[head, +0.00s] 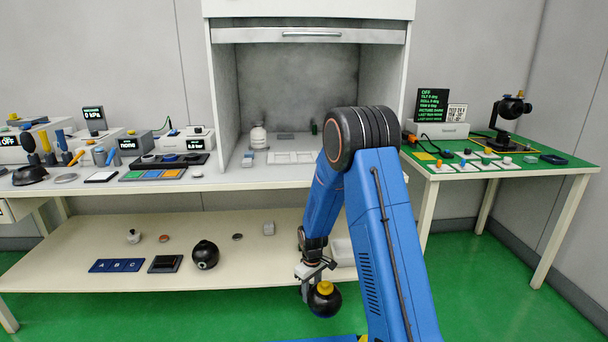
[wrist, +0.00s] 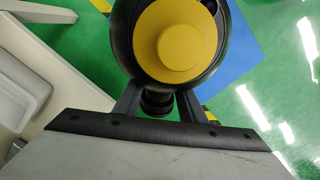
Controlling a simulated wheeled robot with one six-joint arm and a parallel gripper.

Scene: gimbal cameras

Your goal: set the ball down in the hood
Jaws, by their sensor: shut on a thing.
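A black ball (head: 325,303) with a yellow cap on top is held in my gripper (head: 312,285), low in front of the lower shelf. In the wrist view the ball (wrist: 222,62) shows from above, its yellow cap facing the camera. Both dark fingers of my gripper (wrist: 158,103) reach to the ball's near side and are shut on it. The hood (head: 222,100) stands on the white bench at the back, its front sash raised and its inside open. Part of the hood's right floor is hidden behind my arm.
Inside the hood are a white bottle (head: 258,136), a white tray (head: 291,158) and small items. Another black ball (head: 205,255) lies on the lower shelf (head: 100,230). A green-topped table (head: 545,171) with instruments stands right; devices crowd the bench's left.

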